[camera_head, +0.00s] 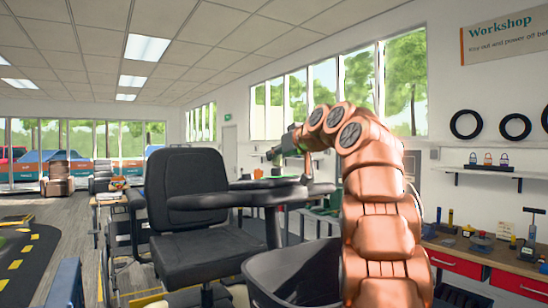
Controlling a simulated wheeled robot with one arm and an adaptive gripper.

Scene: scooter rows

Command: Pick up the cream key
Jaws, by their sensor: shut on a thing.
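My copper arm rises at the centre right and bends over to the left. My gripper (275,154) is at its end, small and dark, above a dark flat surface (262,184) beside the black scooter seat. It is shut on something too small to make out. I cannot pick out a cream key anywhere in this view, so I cannot tell whether that is what my gripper holds.
The black seat (190,205) stands left of my arm, with a dark open basket (290,275) in front. A wooden workbench (485,256) with red drawers and tools runs along the right. A wall shelf (490,172) holds padlock-like items. Open floor lies at the left.

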